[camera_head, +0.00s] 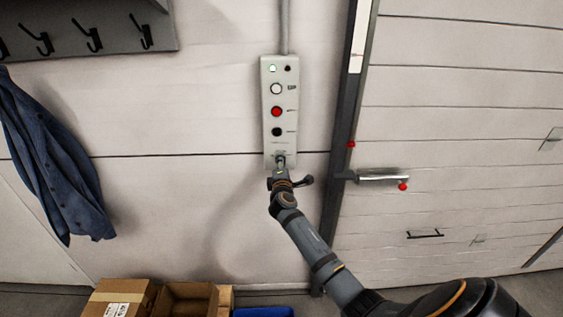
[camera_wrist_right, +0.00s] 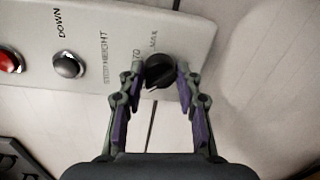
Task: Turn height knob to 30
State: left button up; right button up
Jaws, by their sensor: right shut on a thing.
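The control panel (camera_head: 266,95) is a narrow pale box on the wall, with a lit green lamp, a white button, a red button and a black button. The height knob (camera_wrist_right: 159,71) is black and round, beside the "STOP HEIGHT" lettering in the right wrist view. My right gripper (camera_wrist_right: 157,76) has its fingers on both sides of the knob and is shut on it. In the head view my right gripper (camera_head: 281,172) is at the panel's lower end and mostly hides the knob. The exact knob setting cannot be read. My left gripper is not in view.
A door with a lever handle (camera_head: 380,178) stands right of the panel. A blue jacket (camera_head: 60,160) hangs at the left below black hooks. Cardboard boxes (camera_head: 118,298) and a blue bin (camera_head: 263,312) are on the floor below.

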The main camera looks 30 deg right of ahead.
jog(key=n+p, duration=0.1)
jog(key=n, duration=0.3)
jog(key=shift+n+p, duration=0.3)
dwell(0.6)
jog(key=o, duration=1.2)
jog(key=shift+c, duration=0.2)
jog(key=shift+a, duration=0.1)
jog(key=v, duration=1.2)
jog(key=shift+f, duration=0.1)
